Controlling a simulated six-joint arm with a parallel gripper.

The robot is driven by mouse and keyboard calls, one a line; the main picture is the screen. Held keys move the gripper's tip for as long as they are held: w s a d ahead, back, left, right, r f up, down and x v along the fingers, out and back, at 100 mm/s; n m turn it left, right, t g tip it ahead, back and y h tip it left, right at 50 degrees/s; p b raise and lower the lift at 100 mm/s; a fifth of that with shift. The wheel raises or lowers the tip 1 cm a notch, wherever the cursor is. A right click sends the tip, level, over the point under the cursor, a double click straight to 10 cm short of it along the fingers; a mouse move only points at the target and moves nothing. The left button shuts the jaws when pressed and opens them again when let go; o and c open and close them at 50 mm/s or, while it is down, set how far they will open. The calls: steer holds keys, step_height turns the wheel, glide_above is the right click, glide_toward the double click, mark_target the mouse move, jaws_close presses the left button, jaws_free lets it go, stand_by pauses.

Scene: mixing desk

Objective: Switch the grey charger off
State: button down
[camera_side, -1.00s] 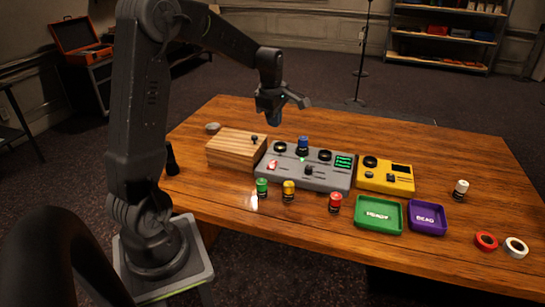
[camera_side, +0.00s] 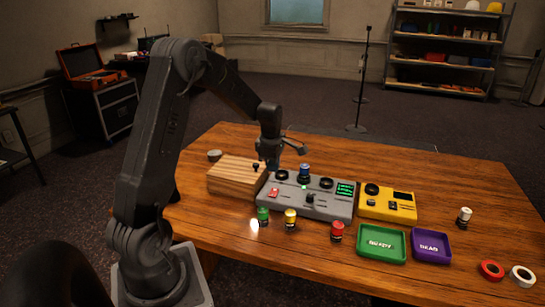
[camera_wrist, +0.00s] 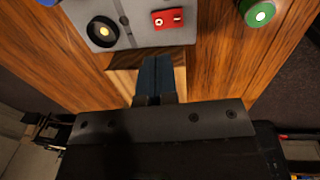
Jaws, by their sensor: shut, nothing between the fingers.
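The grey charger (camera_side: 318,206) sits on the desk with black round parts, a lit green display (camera_side: 345,189) and a blue-topped cell (camera_side: 304,170) standing at its back. Its red switch (camera_side: 274,192) is at its left end. In the wrist view the charger (camera_wrist: 135,38) is at the top, with the red switch (camera_wrist: 168,18) and its white marks facing me. My gripper (camera_side: 272,166) is low above the wooden block, left of the charger and apart from the switch. In the wrist view its fingers (camera_wrist: 155,70) are together and empty, pointing toward the charger.
The wooden block (camera_side: 232,178) abuts the charger's left. Green (camera_side: 263,216), yellow (camera_side: 290,219) and red (camera_side: 337,231) cells stand in front. A yellow device (camera_side: 387,205), green tray (camera_side: 362,249) and purple tray (camera_side: 413,251) are to the right.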

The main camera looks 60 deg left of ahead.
mark_target(273, 192)
steer(key=f, duration=0.8)
steer(key=shift+w+a, duration=0.35)
steer(key=shift+f, duration=0.3)
steer(key=shift+s+d+r, duration=0.25)
steer(key=shift+s+d, duration=0.25)
steer(key=shift+s, duration=0.05)
step_height(273, 192, up, 14)
steer(key=s+d, duration=0.1)
stand_by(0.4)
